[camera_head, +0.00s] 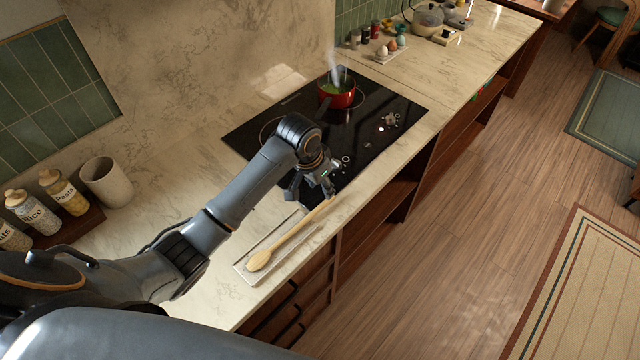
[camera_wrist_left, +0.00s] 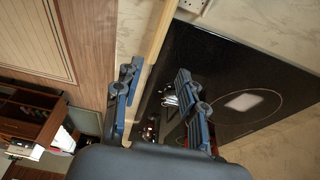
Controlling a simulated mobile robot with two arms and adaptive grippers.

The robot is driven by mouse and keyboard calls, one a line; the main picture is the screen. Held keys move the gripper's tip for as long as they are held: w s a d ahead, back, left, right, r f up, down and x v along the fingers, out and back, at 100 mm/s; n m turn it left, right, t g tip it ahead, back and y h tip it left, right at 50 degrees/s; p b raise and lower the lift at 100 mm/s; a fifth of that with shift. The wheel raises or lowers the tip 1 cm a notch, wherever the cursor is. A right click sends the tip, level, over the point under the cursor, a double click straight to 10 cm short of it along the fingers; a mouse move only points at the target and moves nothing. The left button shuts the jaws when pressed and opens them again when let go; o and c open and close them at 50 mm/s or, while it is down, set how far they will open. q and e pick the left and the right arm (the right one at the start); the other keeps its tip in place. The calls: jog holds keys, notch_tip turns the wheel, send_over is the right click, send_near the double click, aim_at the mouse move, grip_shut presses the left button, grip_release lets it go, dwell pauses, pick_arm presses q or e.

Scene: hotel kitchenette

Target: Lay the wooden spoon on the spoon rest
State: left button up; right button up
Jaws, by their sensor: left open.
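The wooden spoon (camera_head: 290,236) lies with its bowl on the pale rectangular spoon rest (camera_head: 243,270), near the counter's front edge. Its handle runs off the rest toward the hob and under my left gripper (camera_head: 313,191). In the left wrist view the spoon handle (camera_wrist_left: 158,35) runs between the two open fingers of my left gripper (camera_wrist_left: 158,70). The fingers stand apart, with a gap beside the handle. Whether a finger touches the handle I cannot tell. My right gripper is not in view.
A black hob (camera_head: 385,140) carries a steaming red pot (camera_head: 338,94) behind my left gripper. Labelled jars (camera_head: 66,194) and a beige crock (camera_head: 106,182) stand at the left. The counter's front edge is close to the spoon. Marble counter around the rest is clear.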

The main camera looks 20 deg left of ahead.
pick_arm(q)
jog(key=v, duration=1.2)
